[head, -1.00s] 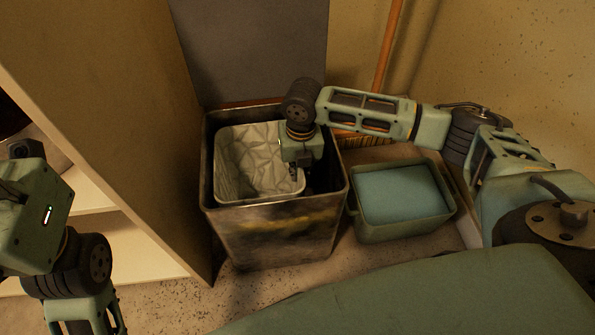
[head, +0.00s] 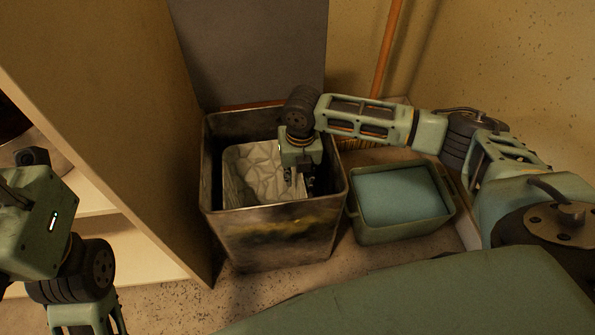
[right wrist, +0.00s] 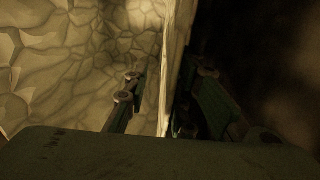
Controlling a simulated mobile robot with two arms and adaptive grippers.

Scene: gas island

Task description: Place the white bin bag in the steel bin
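The white bin bag (head: 258,168), pale and crinkled with box-like walls, sits down inside the steel bin (head: 275,237), a worn, square, open container. Its rim is below the bin's rim. My right gripper (head: 308,188) reaches down into the bin at the bag's right side. In the right wrist view the fingers (right wrist: 168,92) stand apart on either side of the bag's upright wall (right wrist: 172,50), with a visible gap to it on the left. The bag's bottom is hidden by the bin. Only my left wrist housing (head: 35,220) shows at the left edge; its fingers are out of sight.
A green tub (head: 403,195) with a blue-green surface inside stands right of the bin. A broom (head: 388,45) leans behind it. A shelf unit (head: 125,130) stands close on the left and a grey panel (head: 250,50) behind the bin.

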